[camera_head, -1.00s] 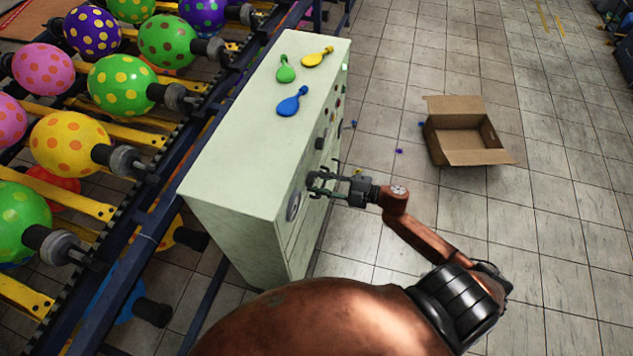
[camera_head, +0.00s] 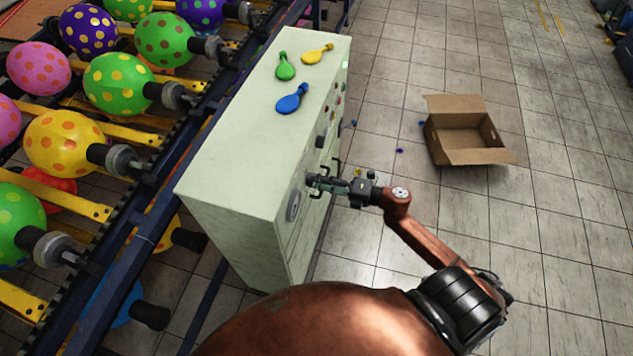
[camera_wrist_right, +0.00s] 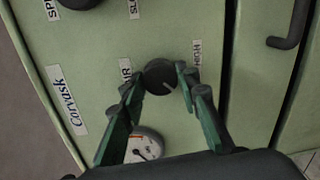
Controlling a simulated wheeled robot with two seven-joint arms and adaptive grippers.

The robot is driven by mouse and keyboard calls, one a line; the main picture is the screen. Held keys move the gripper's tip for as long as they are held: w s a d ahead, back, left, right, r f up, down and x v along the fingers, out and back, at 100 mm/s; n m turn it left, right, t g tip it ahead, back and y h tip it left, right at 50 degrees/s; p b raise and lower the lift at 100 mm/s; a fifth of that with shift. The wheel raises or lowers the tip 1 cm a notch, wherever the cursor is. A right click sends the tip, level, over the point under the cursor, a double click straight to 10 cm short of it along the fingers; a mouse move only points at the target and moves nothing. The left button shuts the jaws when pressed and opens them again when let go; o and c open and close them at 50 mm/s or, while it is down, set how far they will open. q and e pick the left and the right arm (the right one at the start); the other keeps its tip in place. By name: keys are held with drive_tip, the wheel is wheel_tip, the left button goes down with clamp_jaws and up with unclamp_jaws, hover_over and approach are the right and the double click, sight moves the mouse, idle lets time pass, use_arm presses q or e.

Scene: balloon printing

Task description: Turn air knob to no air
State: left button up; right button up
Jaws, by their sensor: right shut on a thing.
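In the right wrist view the round black air knob (camera_wrist_right: 160,76) sits on the pale green panel. A label partly reading "AIR" (camera_wrist_right: 126,70) is to its left and a "HIGH" label (camera_wrist_right: 197,52) to its right. A small pale pointer mark shows on the knob's lower right. My right gripper (camera_wrist_right: 160,78) is shut on the knob, one green finger on each side. In the head view my right gripper (camera_head: 313,181) reaches the side of the pale green cabinet (camera_head: 235,150); the knob is hidden there. My left gripper is out of view.
A round gauge (camera_wrist_right: 145,146) lies just below the knob, near the fingers. Another black knob (camera_wrist_right: 80,3) and a dark handle (camera_wrist_right: 291,25) are on the panel. Deflated balloons (camera_head: 292,99) lie on the cabinet top. An open cardboard box (camera_head: 465,135) stands on the floor.

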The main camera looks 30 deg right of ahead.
idle(0.4)
drive_tip(key=o, duration=1.2)
drive_tip(key=shift+c, duration=0.2)
drive_tip(key=v, duration=1.2)
